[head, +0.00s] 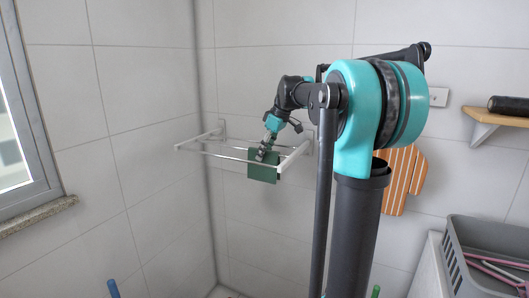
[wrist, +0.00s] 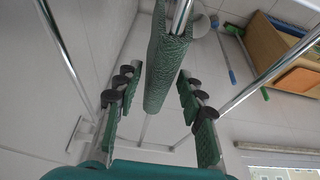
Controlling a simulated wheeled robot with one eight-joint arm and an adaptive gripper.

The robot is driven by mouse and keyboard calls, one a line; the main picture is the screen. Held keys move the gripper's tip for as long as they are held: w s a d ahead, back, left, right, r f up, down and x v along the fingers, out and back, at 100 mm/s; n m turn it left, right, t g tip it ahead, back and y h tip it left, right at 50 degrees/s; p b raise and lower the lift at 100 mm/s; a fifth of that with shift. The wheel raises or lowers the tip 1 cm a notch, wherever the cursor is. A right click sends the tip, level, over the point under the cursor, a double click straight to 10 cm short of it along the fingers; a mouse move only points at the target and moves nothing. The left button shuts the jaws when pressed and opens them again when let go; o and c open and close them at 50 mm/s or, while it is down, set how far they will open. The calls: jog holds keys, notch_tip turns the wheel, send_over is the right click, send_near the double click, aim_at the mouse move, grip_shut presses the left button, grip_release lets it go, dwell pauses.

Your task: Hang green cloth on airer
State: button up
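The green cloth (head: 262,173) hangs over a bar of the white wall airer (head: 293,160) in the head view. In the wrist view the cloth (wrist: 168,68) is folded over a metal bar (wrist: 181,14), with its faces hanging on both sides. My gripper (head: 262,153) is at the top of the cloth, reaching in from the upper right. In the wrist view my gripper (wrist: 155,112) is open, one finger on each side of the cloth, with visible gaps between the fingers and the cloth.
Other airer bars (wrist: 62,45) run on both sides of my gripper. A window (head: 20,120) is at the left. An orange striped board (head: 401,180), a shelf (head: 496,116) and a grey crate (head: 450,262) are at the right. Brooms and a wooden box (wrist: 268,50) lie below.

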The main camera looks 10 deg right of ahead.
jog(key=shift+o, duration=0.7)
